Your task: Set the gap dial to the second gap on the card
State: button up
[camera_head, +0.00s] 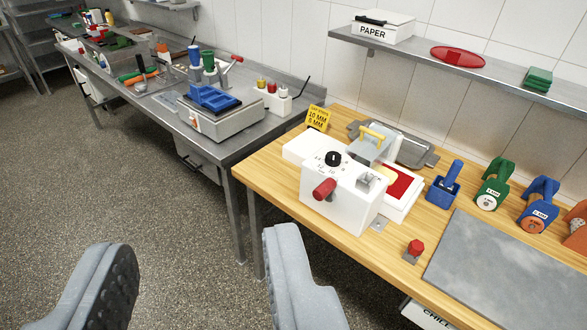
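The gap dial (333,158) is a round black knob on the sloped top of a white machine (338,201) on the wooden-topped table. Small numbers are printed around it. A white mark shows on the knob, but I cannot tell which number it points to. The yellow card (317,118) stands behind the machine. Its larger lines seem to read 10 MM and then 5 MM; the top line is too small to read surely. My gripper (200,255) is open and empty, its two grey fingers wide apart over the floor, left of and nearer than the machine.
A red-ended handle (324,188) sticks out of the machine's front, below the dial. A red button (415,248), a grey slab (500,268) and green and blue tools stand to the right. A steel bench (160,95) with a scale runs along the back left. Open floor lies at left.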

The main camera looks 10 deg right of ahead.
aim_at(333, 159)
jog(key=u, duration=0.65)
jog(key=k, duration=0.8)
jog(key=u, duration=0.55)
jog(key=i, duration=0.65)
jog(key=z, duration=0.85)
jog(key=i, duration=1.4)
jog(key=z, duration=0.75)
jog(key=i, duration=0.6)
jog(key=z, duration=0.15)
